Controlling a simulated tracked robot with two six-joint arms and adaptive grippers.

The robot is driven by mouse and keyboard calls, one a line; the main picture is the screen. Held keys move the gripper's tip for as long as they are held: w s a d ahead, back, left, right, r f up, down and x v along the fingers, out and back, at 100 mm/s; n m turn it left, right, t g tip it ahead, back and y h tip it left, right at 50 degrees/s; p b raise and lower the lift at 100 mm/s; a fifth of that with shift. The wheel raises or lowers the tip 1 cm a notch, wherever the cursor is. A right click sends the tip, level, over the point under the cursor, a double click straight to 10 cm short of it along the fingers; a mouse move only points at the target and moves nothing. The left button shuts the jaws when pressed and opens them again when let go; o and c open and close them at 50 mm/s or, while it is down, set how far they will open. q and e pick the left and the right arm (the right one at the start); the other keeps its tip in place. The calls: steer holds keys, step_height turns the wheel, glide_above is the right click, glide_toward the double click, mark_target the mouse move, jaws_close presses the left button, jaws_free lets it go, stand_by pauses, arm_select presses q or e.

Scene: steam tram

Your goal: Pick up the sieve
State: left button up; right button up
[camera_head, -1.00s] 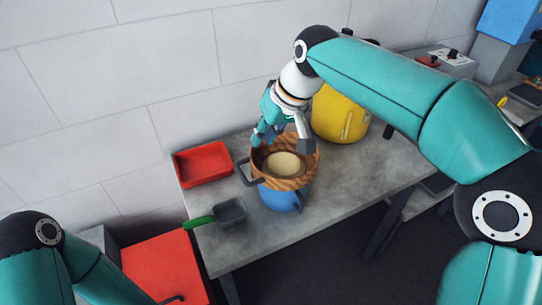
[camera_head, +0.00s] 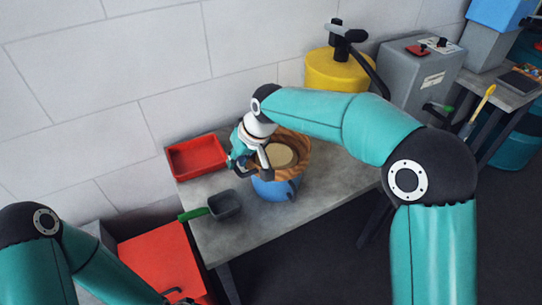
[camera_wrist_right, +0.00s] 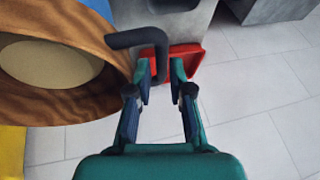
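The sieve (camera_head: 299,143) is a round, wood-brown ring with a pale mesh. It sits on top of a blue pot (camera_head: 277,189) on the grey table. In the right wrist view the sieve (camera_wrist_right: 80,95) is at the left, and its black bent handle (camera_wrist_right: 137,39) reaches between my fingertips. My right gripper (camera_head: 250,168) is at the left side of the sieve. It also shows in the right wrist view (camera_wrist_right: 161,80), its fingers apart on either side of the handle's end; contact is not clear. My left arm is at the lower left, its gripper out of view.
A red tray (camera_head: 197,157) and a dark scoop with a green handle (camera_head: 195,214) stand left of the pot. A yellow container (camera_head: 335,71) with a black top stands behind. A red-topped box (camera_head: 160,262) is at the lower left.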

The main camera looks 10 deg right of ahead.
steer(key=x, duration=0.3)
steer(key=shift+f, duration=0.15)
steer(key=shift+s, duration=0.1)
steer(key=shift+c, duration=0.2)
jaws_close()
steer(key=shift+r, duration=0.2)
